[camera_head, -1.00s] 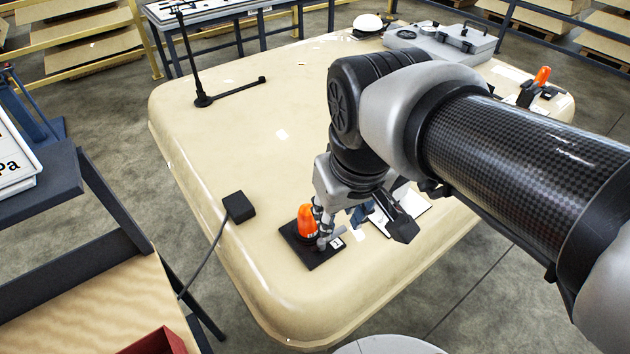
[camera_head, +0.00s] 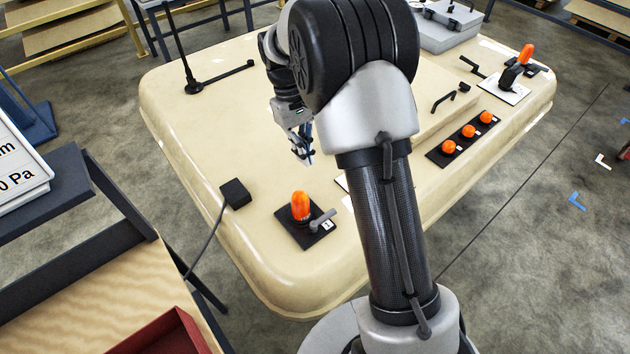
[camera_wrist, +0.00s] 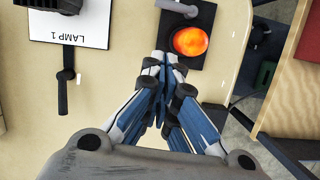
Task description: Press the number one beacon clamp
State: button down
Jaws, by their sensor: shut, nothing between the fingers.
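An orange beacon (camera_head: 300,205) stands upright on a black plate (camera_head: 291,234) near the front of the cream table. A grey clamp lever (camera_head: 321,220) sits on the plate's right side, beside a small white tag (camera_head: 328,226). In the wrist view the beacon (camera_wrist: 190,41) and the lever (camera_wrist: 176,7) show at the top, the lever cut by the frame edge. My gripper (camera_head: 303,160) is shut and empty, behind the beacon and apart from it. Its fingertips (camera_wrist: 154,58) meet left of the beacon in the wrist view.
A white card reading LAMP 1 (camera_wrist: 70,25) lies near a black lever (camera_wrist: 65,85). A black box (camera_head: 235,193) with a cable is left of the beacon. Several orange lamps (camera_head: 469,131) stand on a strip at the right. A thin black stand (camera_head: 187,60) rises at back left.

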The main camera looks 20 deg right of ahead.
aim_at(321, 221)
jog(key=shift+w+d+f, duration=0.1)
jog(key=shift+w+f, duration=0.1)
jog(key=shift+f, duration=0.3)
jog(key=shift+w+f, duration=0.15)
jog(key=shift+f, duration=0.35)
jog(key=b+x, duration=0.1)
jog(key=x, duration=0.9)
jog(key=shift+s+b, duration=0.25)
jog(key=shift+b, duration=0.15)
jog(key=shift+s+d+f, duration=0.1)
jog(key=shift+s+d, duration=0.1)
jog(key=shift+s, duration=0.4)
jog(key=shift+s+d+f, duration=0.1)
jog(key=shift+s+d, duration=0.05)
jog(key=shift+s, duration=0.5)
jog(key=shift+s+d+f, duration=0.1)
jog(key=shift+s+d, duration=0.1)
jog(key=shift+s, duration=0.4)
